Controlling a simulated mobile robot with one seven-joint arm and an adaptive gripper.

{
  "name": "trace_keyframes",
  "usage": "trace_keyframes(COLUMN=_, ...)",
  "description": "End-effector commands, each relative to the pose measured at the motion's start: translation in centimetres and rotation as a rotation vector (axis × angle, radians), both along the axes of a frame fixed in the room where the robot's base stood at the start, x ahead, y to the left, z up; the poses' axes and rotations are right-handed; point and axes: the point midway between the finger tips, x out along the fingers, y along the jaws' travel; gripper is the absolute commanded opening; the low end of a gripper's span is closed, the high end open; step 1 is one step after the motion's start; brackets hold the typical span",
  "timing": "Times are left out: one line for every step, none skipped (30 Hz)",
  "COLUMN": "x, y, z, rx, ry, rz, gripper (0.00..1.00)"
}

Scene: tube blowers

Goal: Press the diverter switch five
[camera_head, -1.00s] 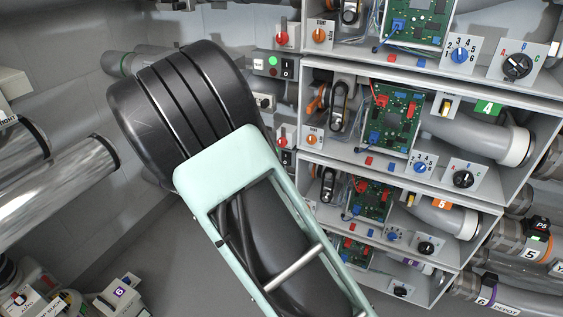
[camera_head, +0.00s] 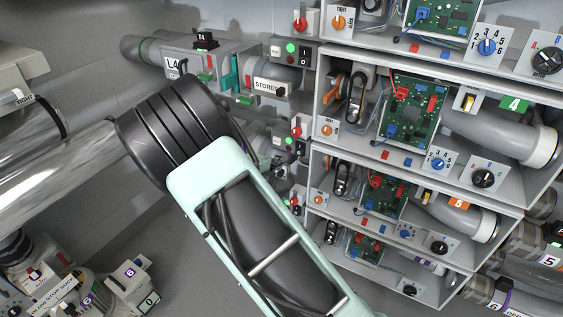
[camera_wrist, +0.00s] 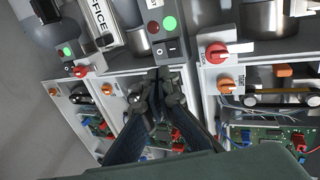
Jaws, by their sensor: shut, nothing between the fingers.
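In the wrist view, my gripper (camera_wrist: 157,80) is shut and empty, its fingertips close below a grey switch box. That box has a red light, a lit green light (camera_wrist: 170,23) and a black rocker switch (camera_wrist: 165,48) marked with a line and a circle. I cannot tell whether the fingertips touch it. No number five is readable on it. In the head view, similar rocker switches stand in a column left of the shelves, one at the top (camera_head: 303,51) and one lower (camera_head: 301,146). An orange label (camera_head: 458,203) marks one shelf bay. My fingers are hidden there behind my arm.
Red rotary knobs (camera_wrist: 217,53) and orange knobs (camera_wrist: 223,83) sit beside the box. An OFFICE label (camera_wrist: 98,15) is above left. A STORES pipe (camera_head: 275,87) runs at the back.

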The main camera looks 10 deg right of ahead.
Motion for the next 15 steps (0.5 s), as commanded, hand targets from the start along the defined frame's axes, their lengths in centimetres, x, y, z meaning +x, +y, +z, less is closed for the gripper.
trace_keyframes(x=0.8, y=-0.7, z=-0.6, rx=-0.002, ry=0.000, rz=-0.002, gripper=0.00)
trace_keyframes(x=1.3, y=-1.1, z=-0.9, rx=-0.003, ry=0.000, rz=-0.002, gripper=0.00)
trace_keyframes(x=2.0, y=-1.6, z=-1.3, rx=-0.002, ry=0.000, rz=-0.002, gripper=0.00)
trace_keyframes(x=2.5, y=-1.9, z=-1.5, rx=-0.002, ry=0.000, rz=-0.003, gripper=0.00)
trace_keyframes(x=3.0, y=-2.3, z=-1.8, rx=-0.002, ry=0.000, rz=-0.002, gripper=0.00)
trace_keyframes(x=3.6, y=-2.8, z=-2.1, rx=-0.003, ry=0.000, rz=-0.002, gripper=0.00)
trace_keyframes(x=4.1, y=-3.1, z=-2.3, rx=-0.004, ry=0.000, rz=-0.002, gripper=0.00)
trace_keyframes(x=4.6, y=-3.4, z=-2.6, rx=-0.003, ry=0.001, rz=-0.001, gripper=0.00)
trace_keyframes(x=5.2, y=-3.9, z=-2.9, rx=-0.002, ry=0.000, rz=-0.001, gripper=0.00)
trace_keyframes(x=5.6, y=-4.2, z=-3.1, rx=-0.003, ry=0.001, rz=-0.001, gripper=0.00)
trace_keyframes(x=6.0, y=-4.4, z=-3.3, rx=-0.002, ry=0.000, rz=-0.001, gripper=0.00)
trace_keyframes(x=6.5, y=-4.8, z=-3.5, rx=-0.002, ry=0.001, rz=0.000, gripper=0.00)
trace_keyframes(x=6.8, y=-5.0, z=-3.7, rx=-0.002, ry=0.001, rz=0.000, gripper=0.00)
trace_keyframes(x=7.1, y=-5.2, z=-3.8, rx=-0.001, ry=0.001, rz=0.000, gripper=0.00)
trace_keyframes(x=7.5, y=-5.5, z=-3.9, rx=-0.002, ry=0.000, rz=-0.001, gripper=0.00)
